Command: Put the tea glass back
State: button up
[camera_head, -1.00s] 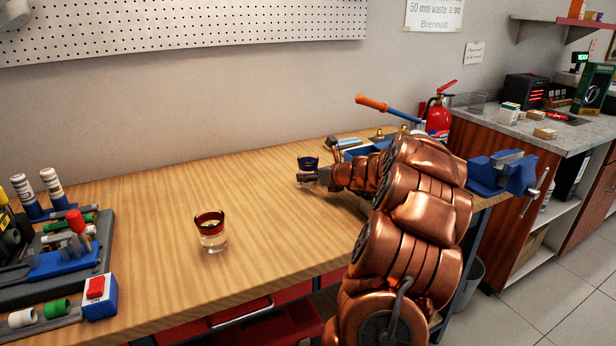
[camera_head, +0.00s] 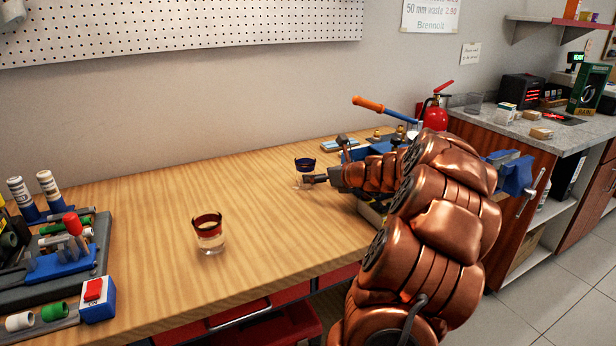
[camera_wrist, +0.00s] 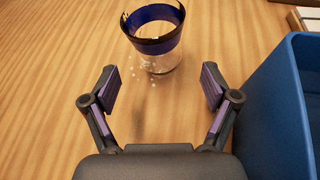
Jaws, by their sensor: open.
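A clear glass with a dark blue rim band (camera_head: 305,165) stands upright on the wooden workbench (camera_head: 150,215). In the wrist view this blue-banded glass (camera_wrist: 155,42) is just beyond my fingertips, in front of the gap between them. My gripper (camera_wrist: 160,88) is open and empty, with its two fingers spread apart; it also shows in the head view (camera_head: 312,179), low beside the glass. A second glass with a dark red band (camera_head: 208,233) stands upright nearer the bench's front edge. The frames do not show which glass is the tea glass.
A blue bin (camera_wrist: 285,100) stands close to the right of my gripper. A blue vise (camera_head: 515,172) is at the bench's right end. A tool tray (camera_head: 60,268) with a red-button box (camera_head: 98,300) fills the left. The bench between is mostly clear.

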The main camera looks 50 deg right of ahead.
jog(key=shift+v, duration=1.2)
